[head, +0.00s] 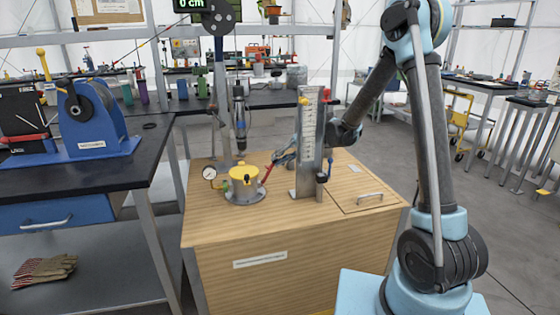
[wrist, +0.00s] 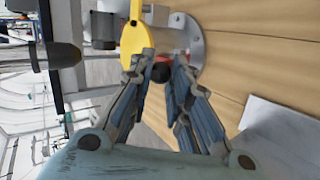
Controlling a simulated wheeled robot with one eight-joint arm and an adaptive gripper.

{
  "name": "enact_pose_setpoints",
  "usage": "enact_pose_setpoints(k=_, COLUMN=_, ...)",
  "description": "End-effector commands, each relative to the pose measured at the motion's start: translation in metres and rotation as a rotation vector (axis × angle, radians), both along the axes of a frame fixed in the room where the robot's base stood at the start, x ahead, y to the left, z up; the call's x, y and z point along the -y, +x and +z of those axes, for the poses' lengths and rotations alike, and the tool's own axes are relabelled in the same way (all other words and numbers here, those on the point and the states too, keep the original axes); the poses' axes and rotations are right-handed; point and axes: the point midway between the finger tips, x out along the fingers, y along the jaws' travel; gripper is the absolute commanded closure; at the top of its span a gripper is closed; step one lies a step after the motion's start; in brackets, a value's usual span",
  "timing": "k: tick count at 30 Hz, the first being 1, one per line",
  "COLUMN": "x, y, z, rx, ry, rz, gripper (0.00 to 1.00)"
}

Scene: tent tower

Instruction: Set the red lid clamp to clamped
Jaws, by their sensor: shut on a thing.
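The red lid clamp (head: 267,172) is a short red lever on the right side of a grey metal pot (head: 243,193) with a yellow lid (head: 243,173). It slants up and to the right, away from the lid. My gripper (head: 277,159) reaches in from the right, with its fingers shut around the lever's upper end. In the wrist view, a dark knob with red behind it sits between the fingertips (wrist: 159,68). The fingers hide part of the lever, and the clamp's catch is not clear.
A pressure gauge (head: 209,172) stands at the pot's left. A tall metal column with a scale (head: 309,140) stands close to the right of my gripper. A dark hanging cylinder (head: 239,115) is behind the pot. The wooden bench front (head: 235,226) is clear.

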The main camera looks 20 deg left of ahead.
Motion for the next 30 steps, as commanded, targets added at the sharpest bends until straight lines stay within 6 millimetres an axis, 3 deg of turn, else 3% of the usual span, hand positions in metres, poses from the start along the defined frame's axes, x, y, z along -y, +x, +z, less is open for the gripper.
enact_pose_setpoints(k=3, x=0.001, y=-0.001, z=0.0, rx=-0.002, ry=-0.001, rz=0.002, gripper=1.0)
enact_pose_setpoints(k=4, x=0.001, y=-0.001, z=0.0, rx=-0.002, ry=-0.001, rz=0.002, gripper=0.8)
enact_pose_setpoints(k=6, x=0.001, y=-0.001, z=0.0, rx=-0.001, ry=0.0, rz=0.002, gripper=0.65)
enact_pose_setpoints(k=7, x=0.001, y=-0.001, z=0.0, rx=-0.001, ry=0.0, rz=0.002, gripper=0.61)
enact_pose_setpoints(k=20, x=0.005, y=0.002, z=0.003, rx=0.0, ry=0.0, rz=-0.001, gripper=0.61)
enact_pose_setpoints(k=30, x=0.04, y=0.011, z=0.027, rx=-0.002, ry=-0.001, rz=0.0, gripper=0.61)
